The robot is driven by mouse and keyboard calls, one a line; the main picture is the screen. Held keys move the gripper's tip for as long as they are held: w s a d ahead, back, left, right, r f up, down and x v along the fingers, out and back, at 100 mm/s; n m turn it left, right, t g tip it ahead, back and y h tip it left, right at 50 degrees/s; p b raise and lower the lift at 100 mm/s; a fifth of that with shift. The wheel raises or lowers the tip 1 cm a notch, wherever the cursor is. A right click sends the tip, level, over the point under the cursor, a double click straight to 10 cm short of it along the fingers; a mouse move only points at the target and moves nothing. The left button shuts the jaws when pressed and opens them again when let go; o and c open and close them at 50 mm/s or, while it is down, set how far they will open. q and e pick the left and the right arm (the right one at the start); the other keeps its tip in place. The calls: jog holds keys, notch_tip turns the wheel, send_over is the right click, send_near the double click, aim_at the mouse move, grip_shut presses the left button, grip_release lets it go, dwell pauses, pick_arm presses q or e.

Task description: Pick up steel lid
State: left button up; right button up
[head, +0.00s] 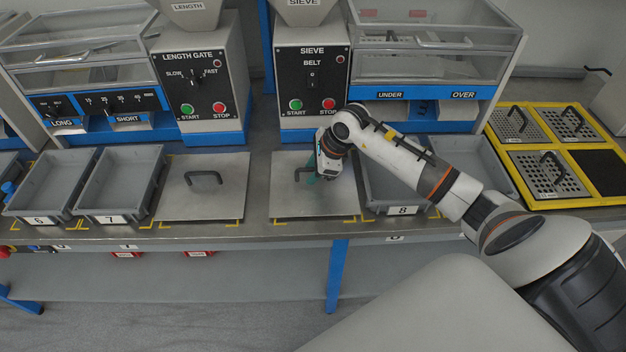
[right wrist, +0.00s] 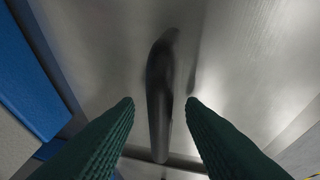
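Two flat steel lids with dark arched handles lie on the bench. One steel lid (head: 200,190) is left of centre, between bin 7 and a gap. The other steel lid (head: 300,200) is under my right gripper (head: 318,177). In the right wrist view, the dark handle (right wrist: 160,95) of this lid (right wrist: 240,60) stands between the two green fingers of my right gripper (right wrist: 160,103). The fingers are open, with a gap on each side of the handle. My right gripper hides part of the handle in the head view. My left gripper is not in view.
Grey bins 6 (head: 53,185) and 7 (head: 120,187) stand at the left, bin 8 (head: 393,180) just right of the lid. The sieve machine (head: 313,85) and length gate (head: 203,88) stand behind. A yellow tray (head: 500,153) with perforated plates is at the right.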

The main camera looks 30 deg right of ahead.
jog(key=shift+c, duration=0.4)
grip_shut()
jog(key=shift+r, duration=0.15)
